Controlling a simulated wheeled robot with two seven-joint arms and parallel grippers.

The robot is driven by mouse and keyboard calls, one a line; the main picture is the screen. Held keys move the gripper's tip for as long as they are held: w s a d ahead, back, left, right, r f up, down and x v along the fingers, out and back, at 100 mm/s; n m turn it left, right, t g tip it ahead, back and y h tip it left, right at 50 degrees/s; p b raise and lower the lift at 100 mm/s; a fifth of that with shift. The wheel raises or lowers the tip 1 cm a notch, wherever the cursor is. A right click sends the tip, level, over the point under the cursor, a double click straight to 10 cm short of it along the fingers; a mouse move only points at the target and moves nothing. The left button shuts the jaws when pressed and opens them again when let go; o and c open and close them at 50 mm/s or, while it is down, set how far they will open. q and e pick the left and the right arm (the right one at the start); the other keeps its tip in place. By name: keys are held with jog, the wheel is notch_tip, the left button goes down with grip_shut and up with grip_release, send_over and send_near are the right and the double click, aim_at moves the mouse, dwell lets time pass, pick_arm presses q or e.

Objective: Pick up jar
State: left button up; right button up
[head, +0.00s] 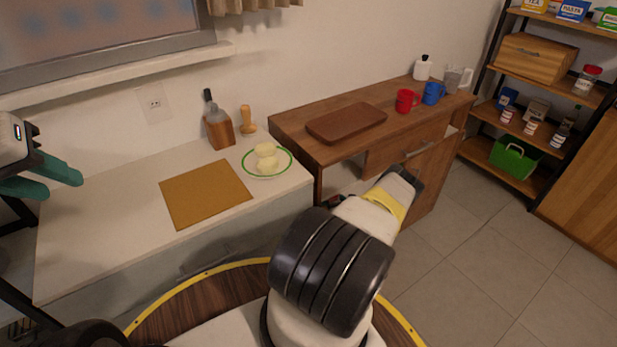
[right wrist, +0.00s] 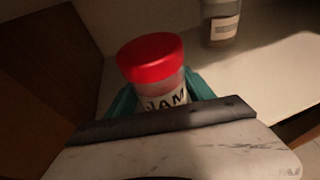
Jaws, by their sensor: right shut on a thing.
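A jar (right wrist: 153,75) with a red lid and a white label reading "JAM" stands out in the right wrist view. My right gripper (right wrist: 160,94) is shut on this jar, with a green finger on each side of it. The jar's lower part is hidden behind the gripper body, so I cannot tell whether it touches a surface. In the head view my right arm hides the right gripper and the held jar. My left gripper (head: 44,176) is open and empty at the left edge, above the white counter.
A second, labelled jar (right wrist: 222,24) stands on a pale surface; a brown wooden panel (right wrist: 45,60) is at left. The white counter (head: 110,215) holds a brown mat (head: 205,193) and a plate (head: 249,167). The wooden cabinet (head: 300,130) bears a tray (head: 346,123) and mugs (head: 406,101).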

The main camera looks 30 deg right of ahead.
jog(key=c, duration=0.3)
jog(key=shift+r, duration=0.2)
